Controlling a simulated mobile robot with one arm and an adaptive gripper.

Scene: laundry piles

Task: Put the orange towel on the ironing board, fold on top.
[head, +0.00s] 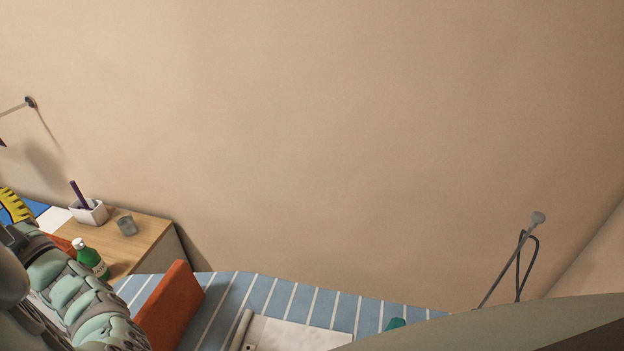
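An orange slab-like piece (171,306), which looks like the folded orange towel, stands steeply tilted at the bottom left, in front of the ironing board's left part. Its lower end is cut off by the frame, so I cannot tell whether it touches the board or what supports it. The ironing board (277,295) has a blue cover with white stripes and runs along the bottom. My grey-green arm fills the lower left corner, close beside the orange piece. My gripper's fingers do not show. I cannot see which edge of the orange piece is a fold.
A wooden-topped cabinet (152,230) at left holds a white pen pot (89,212), a grey-green cup (127,225) and a green bottle (91,259). A whitish flat item (295,335) and a teal thing (396,323) are at the board. A metal rod (512,260) rises at right.

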